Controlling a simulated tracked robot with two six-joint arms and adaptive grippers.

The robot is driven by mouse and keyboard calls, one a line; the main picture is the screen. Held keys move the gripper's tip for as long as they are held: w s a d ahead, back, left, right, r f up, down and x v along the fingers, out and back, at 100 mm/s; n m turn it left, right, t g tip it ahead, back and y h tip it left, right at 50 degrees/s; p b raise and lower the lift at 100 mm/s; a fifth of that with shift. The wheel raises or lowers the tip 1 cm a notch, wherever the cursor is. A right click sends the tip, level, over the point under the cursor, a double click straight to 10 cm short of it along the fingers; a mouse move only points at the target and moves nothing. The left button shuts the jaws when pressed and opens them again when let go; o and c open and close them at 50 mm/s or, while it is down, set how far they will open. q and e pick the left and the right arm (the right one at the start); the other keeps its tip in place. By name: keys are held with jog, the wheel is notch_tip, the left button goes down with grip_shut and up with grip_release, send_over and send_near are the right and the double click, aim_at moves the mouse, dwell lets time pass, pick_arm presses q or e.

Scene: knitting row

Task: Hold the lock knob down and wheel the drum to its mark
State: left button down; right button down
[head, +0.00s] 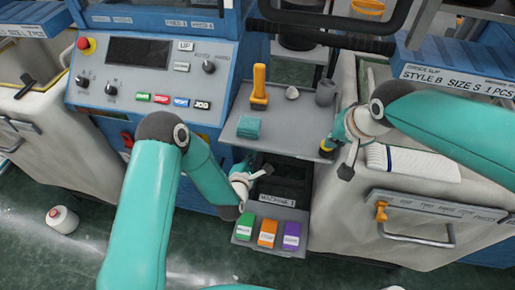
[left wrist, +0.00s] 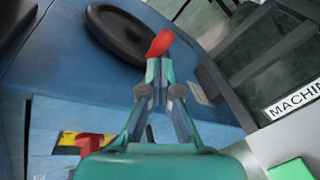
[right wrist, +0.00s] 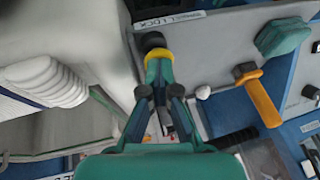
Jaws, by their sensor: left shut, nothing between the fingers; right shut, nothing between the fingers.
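The lock knob, black with a yellow collar, shows in the right wrist view (right wrist: 153,43) beside a label ending in LOCK. My right gripper (right wrist: 158,66) is shut with its fingertips at the knob's collar. I cannot tell whether the knob is pressed in. In the left wrist view a dark handwheel (left wrist: 118,36) with a red grip (left wrist: 160,43) sits against the blue machine side. My left gripper (left wrist: 154,68) is shut, its tips at the red grip; contact is unclear. In the head view this wheel is hidden. I cannot make out the drum or its mark.
A grey shelf (head: 262,104) holds a yellow-handled tool (head: 259,88) and a teal block (head: 248,128). Below it is a tray with green, orange and purple blocks (head: 267,233).

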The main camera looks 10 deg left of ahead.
pick_arm(q)
notch_tip(320, 180, down, 7)
jog(key=n, duration=1.1)
jog(key=f+x, duration=0.1)
jog(key=x, duration=0.7)
jog(key=shift+g, duration=0.4)
jog(key=shift+w+r, duration=0.1)
jog(key=shift+r, duration=2.1)
